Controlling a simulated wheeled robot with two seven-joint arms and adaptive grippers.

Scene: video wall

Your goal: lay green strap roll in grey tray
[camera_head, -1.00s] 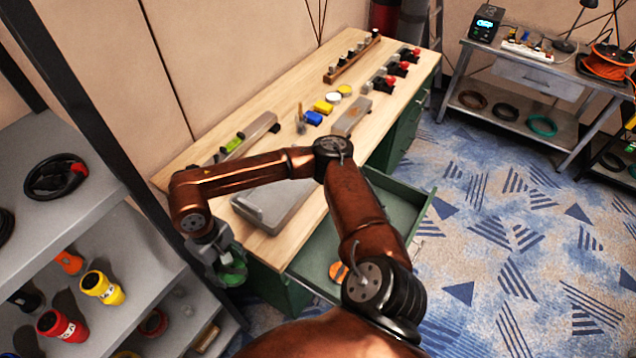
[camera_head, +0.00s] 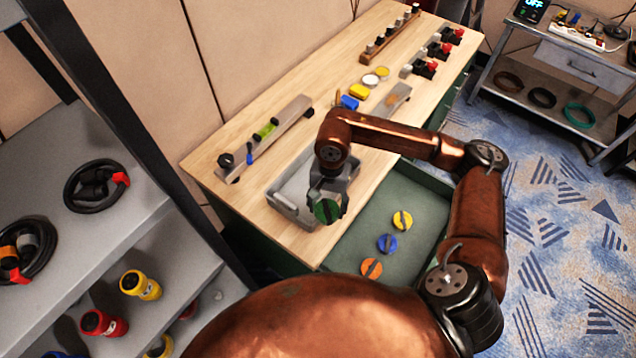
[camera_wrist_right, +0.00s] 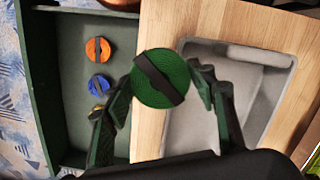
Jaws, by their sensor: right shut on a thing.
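The green strap roll (camera_head: 327,211) is a round green coil with a dark band across it. My right gripper (camera_head: 328,192) is shut on it and holds it above the workbench's front edge, by the grey tray's right end. In the right wrist view the green roll (camera_wrist_right: 161,78) sits between the two fingers (camera_wrist_right: 160,90). The grey tray (camera_head: 283,206) lies on the bench top, partly hidden by my right arm and gripper. My left gripper is not in view.
An open green drawer (camera_head: 345,250) below the bench edge holds orange (camera_head: 371,268), blue (camera_head: 387,243) and yellow (camera_head: 402,220) strap rolls. A rail (camera_head: 265,140) with small items lies behind the tray. Grey shelves (camera_head: 60,225) stand at the left.

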